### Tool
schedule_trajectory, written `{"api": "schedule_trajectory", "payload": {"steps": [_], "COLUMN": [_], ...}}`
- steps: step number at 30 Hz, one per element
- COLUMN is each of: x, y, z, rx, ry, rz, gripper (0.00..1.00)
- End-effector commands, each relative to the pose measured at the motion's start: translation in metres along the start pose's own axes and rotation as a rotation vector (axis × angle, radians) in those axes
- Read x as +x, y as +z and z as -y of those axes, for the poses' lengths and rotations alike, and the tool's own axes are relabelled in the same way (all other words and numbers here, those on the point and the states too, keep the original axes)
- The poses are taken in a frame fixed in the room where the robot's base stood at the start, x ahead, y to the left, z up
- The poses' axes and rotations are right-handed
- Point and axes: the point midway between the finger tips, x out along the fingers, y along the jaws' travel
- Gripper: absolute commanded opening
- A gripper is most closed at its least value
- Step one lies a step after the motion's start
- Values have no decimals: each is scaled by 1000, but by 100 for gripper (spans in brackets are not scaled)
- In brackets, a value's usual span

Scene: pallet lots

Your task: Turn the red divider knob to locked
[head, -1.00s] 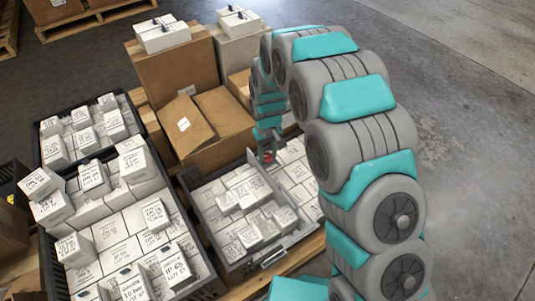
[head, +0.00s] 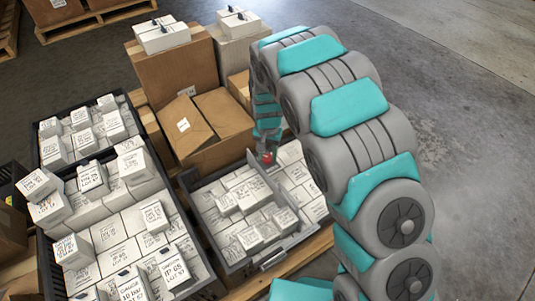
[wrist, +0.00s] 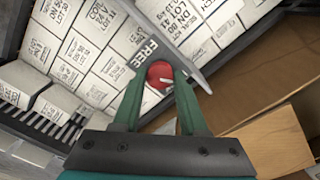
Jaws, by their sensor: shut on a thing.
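The red divider knob (wrist: 160,75) sits near the end of a grey divider in the wrist view, with a pale pointer mark on it. A label reading FREE (wrist: 144,52) is beside it. My gripper (wrist: 161,82) is shut on the knob, one green finger on each side. In the head view the knob (head: 266,157) shows as a small red spot just below my gripper. The divider (wrist: 205,70) runs between rows of white boxes in a grey crate (head: 208,243). Whether the knob stands at locked cannot be told.
Black crates (head: 207,288) full of white labelled boxes stand to the left. Brown cartons (head: 177,80) are stacked behind the grey crate, close to my gripper. The concrete floor (head: 465,130) on the right is clear.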

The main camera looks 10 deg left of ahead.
Motion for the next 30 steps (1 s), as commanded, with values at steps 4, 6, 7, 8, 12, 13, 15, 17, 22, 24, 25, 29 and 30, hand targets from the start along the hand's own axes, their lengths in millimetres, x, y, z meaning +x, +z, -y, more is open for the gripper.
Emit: {"api": "schedule_trajectory", "payload": {"steps": [4, 6, 7, 8, 12, 13, 15, 17, 22, 24, 25, 29, 30], "x": [-1, -1, -1, -1, -1, -1, -1, -1, -1, -1, -1, 0, 0], "y": [-1, -1, -1, -1, -1, -1, -1, -1, -1, 0, 0, 0, 0], "z": [1, 1, 1, 1, 1, 1, 1, 1, 0, 0, 0, 0, 0], "rx": [22, 26, 27, 27, 27, 27, 27, 26, 26, 26, 26, 26, 26], "ry": [-2, -2, -2, -2, -2, -2, -2, -2, -1, -1, -1, -1, -1], "rz": [-2, -2, -2, -2, -2, -3, -3, -3, -2, -2, -2, -1, -1], "gripper": [0, 0, 0, 0, 0, 0, 0, 43, 62, 70, 72, 72, 72]}}
